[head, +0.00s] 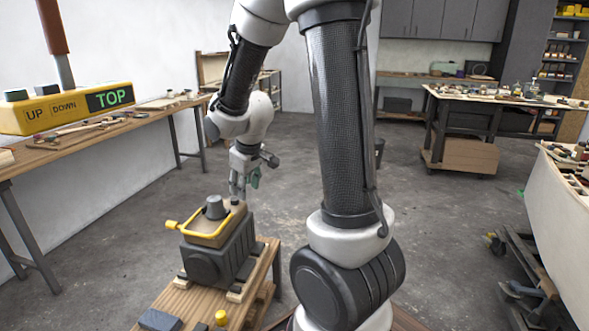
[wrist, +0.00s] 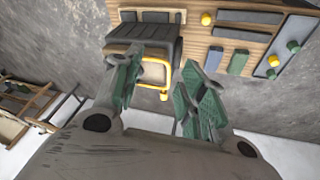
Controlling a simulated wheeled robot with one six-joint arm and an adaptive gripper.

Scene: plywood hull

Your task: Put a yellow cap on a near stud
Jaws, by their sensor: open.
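A small yellow cap (head: 221,318) stands on the low wooden bench (head: 262,262) at the bottom of the head view. In the wrist view, one yellow piece (wrist: 206,19) is on the bench boards and another (wrist: 275,60) is on a grey plate (wrist: 297,31) with green pieces (wrist: 293,46). I cannot tell for sure which parts are the near studs. My gripper (head: 245,186) hangs just behind the dark machine on the bench. In the wrist view its green fingers (wrist: 167,68) are apart with nothing held between them.
The dark machine (head: 204,262) has a yellow bail handle (head: 188,237) and a grey knob (head: 216,207). Dark and bluish blocks (head: 160,320) lie on the bench. A long workbench (head: 120,145) stands left, a white hull (head: 560,225) right.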

